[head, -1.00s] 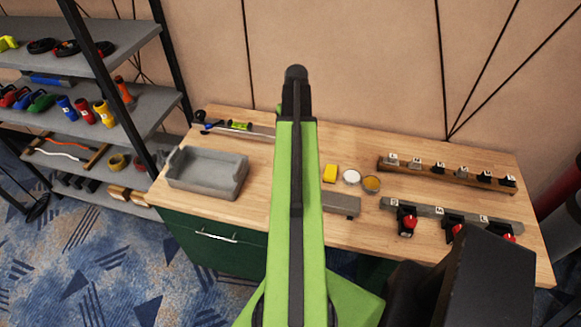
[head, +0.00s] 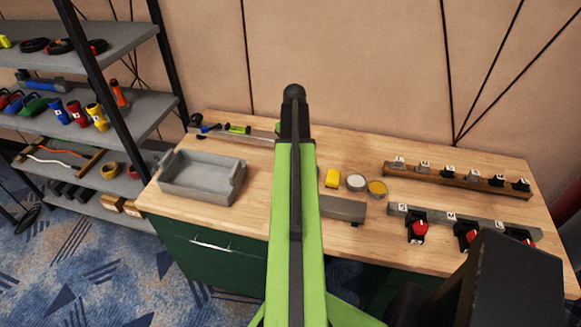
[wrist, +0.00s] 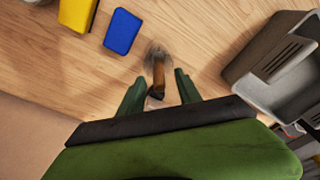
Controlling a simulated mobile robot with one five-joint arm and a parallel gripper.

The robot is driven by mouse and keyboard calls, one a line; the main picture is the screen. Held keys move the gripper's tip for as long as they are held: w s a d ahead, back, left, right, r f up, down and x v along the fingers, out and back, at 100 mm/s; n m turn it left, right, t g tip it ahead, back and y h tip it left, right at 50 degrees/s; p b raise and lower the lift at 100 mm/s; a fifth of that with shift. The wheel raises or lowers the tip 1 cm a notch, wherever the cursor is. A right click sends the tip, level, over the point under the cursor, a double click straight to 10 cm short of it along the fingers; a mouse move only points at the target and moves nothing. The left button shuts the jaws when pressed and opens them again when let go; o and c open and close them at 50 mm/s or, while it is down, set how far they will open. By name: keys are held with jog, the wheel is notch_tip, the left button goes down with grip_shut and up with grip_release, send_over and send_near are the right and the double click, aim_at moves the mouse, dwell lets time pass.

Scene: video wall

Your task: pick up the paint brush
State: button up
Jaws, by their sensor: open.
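The paint brush (wrist: 158,75) lies on the wooden workbench in the wrist view, with a brown handle and a greyish, blurred head pointing away from me. My gripper (wrist: 160,88) is open, with its two green fingers on either side of the brush handle. Gaps show between the handle and both fingers. The near end of the handle is partly hidden by my gripper. In the head view my green arm covers the middle of the bench, and neither the brush nor my fingertips can be made out.
A grey tray (head: 201,179) stands left on the workbench (head: 230,215); its wall is close at right in the wrist view (wrist: 240,75). A yellow block (head: 333,177) and a blue block (wrist: 122,31) lie near the brush. Racks of tools (head: 460,175) stand right.

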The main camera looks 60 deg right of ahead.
grip_shut()
jog(key=shift+r, duration=0.1)
